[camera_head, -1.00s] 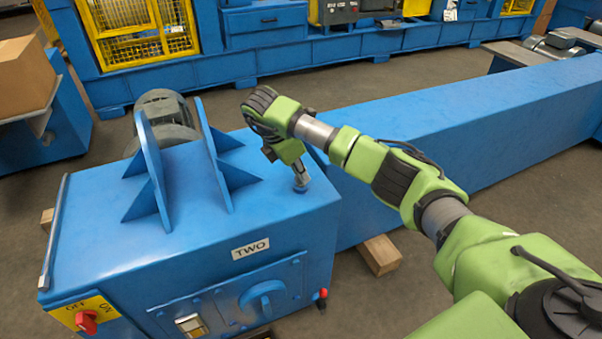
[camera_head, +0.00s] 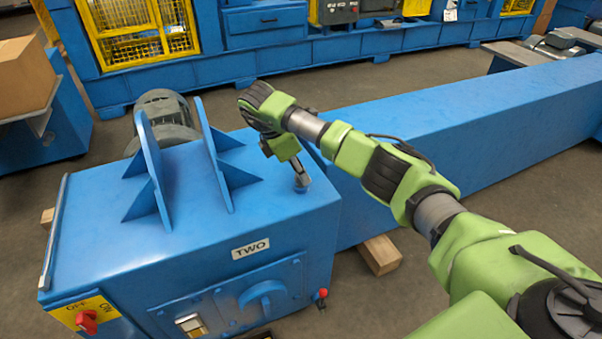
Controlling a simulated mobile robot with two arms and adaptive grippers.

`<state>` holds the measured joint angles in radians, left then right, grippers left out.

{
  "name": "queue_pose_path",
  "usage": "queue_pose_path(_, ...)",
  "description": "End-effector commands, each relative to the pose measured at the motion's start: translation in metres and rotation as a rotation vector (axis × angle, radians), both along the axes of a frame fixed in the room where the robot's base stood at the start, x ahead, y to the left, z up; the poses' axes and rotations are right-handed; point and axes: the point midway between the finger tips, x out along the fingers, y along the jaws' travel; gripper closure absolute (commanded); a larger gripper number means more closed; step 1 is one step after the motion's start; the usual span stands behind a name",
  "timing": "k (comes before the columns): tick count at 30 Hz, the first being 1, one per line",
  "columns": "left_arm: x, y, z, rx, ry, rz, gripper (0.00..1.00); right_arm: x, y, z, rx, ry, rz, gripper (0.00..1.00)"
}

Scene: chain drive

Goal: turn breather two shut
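The blue gearbox housing (camera_head: 100,255) with the label TWO (camera_head: 250,249) stands at the left front. A small blue fitting, which looks like the breather (camera_head: 301,189), sits on its top near the right edge. My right gripper (camera_head: 302,181) points down onto it, with the fingertips at the fitting. The fingers show nearly edge-on, so whether they are closed around it cannot be told. The fitting's upper part is mostly hidden by the fingers. My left gripper is out of view.
Blue upright brackets (camera_head: 155,170) stand on the housing left of my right gripper, with a grey motor (camera_head: 165,118) behind them. A long blue beam (camera_head: 450,115) runs off to the right. A red switch (camera_head: 87,321) and a red-tipped lever (camera_head: 322,295) are on the housing's front.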

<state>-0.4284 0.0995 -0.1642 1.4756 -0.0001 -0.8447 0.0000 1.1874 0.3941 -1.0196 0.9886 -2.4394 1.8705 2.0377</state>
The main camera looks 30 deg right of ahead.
Motion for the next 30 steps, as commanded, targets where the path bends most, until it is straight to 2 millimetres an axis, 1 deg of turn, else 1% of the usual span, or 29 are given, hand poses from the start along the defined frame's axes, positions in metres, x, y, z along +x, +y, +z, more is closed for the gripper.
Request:
queue_pose_path(9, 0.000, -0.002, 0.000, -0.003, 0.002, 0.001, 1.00, -0.001, 0.000, -0.002, 0.000, 0.005, 0.001, 0.75)
queue_pose_path(13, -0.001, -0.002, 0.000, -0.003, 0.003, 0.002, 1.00, 0.000, 0.003, 0.005, 0.001, 0.003, 0.002, 0.75)
queue_pose_path(17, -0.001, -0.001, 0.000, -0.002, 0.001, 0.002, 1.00, 0.001, 0.011, 0.024, 0.001, 0.000, 0.003, 0.75)
queue_pose_path(25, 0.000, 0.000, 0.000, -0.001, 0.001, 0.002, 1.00, 0.003, 0.033, 0.079, -0.001, -0.001, 0.003, 0.75)
queue_pose_path(27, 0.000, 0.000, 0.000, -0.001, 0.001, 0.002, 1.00, 0.003, 0.037, 0.091, -0.001, -0.001, 0.003, 0.75)
queue_pose_path(30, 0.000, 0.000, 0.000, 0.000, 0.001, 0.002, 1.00, 0.003, 0.042, 0.101, -0.001, 0.001, 0.002, 0.75)
